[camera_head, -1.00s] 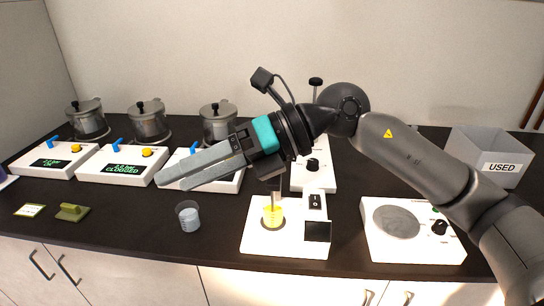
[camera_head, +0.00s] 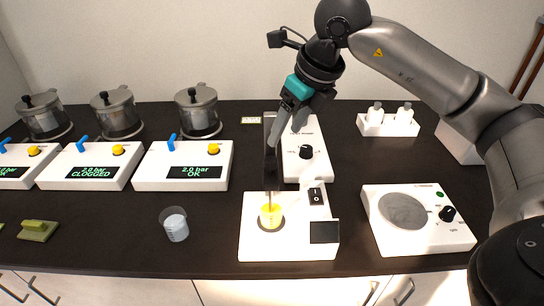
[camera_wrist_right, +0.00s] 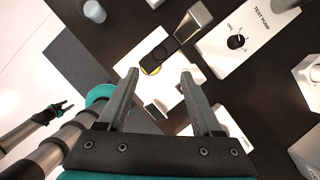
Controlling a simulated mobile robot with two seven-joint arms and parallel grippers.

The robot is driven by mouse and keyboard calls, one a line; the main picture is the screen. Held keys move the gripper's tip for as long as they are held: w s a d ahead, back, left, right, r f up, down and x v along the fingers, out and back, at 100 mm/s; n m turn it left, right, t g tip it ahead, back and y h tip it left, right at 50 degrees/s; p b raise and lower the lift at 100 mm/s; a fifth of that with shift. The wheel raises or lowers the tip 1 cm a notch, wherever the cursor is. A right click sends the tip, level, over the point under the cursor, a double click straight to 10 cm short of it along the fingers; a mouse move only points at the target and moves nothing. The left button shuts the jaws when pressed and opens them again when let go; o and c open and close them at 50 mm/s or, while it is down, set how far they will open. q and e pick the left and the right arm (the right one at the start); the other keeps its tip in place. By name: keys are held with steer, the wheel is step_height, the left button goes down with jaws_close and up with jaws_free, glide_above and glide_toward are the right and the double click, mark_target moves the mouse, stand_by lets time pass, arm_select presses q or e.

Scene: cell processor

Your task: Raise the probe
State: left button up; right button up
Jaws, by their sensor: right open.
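The probe (camera_head: 270,196) is a thin rod, its tip down in a small cup of yellow liquid (camera_head: 270,216) on a white device (camera_head: 257,247). In the right wrist view its dark holder (camera_wrist_right: 157,52) lies above the yellow cup, just beyond my fingertips. The exact gap to the probe is hard to tell. My left gripper (camera_wrist_right: 58,108) shows small at the left of that view.
A test pump (camera_head: 308,166) stands behind the device. A stirrer-like plate unit (camera_head: 420,238) is to the right, a clear cup (camera_head: 174,226) to the left. Pressure units (camera_head: 184,168) and metal pots (camera_head: 198,112) stand at the back left. A white bottle rack (camera_head: 388,124) is at the back right.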

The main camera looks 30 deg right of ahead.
mark_target(272, 159)
steer(key=x, duration=1)
steer(key=shift+w, duration=0.1)
steer(key=shift+r, duration=0.1)
steer(key=shift+c, duration=0.3)
jaws_close()
stand_by(0.6)
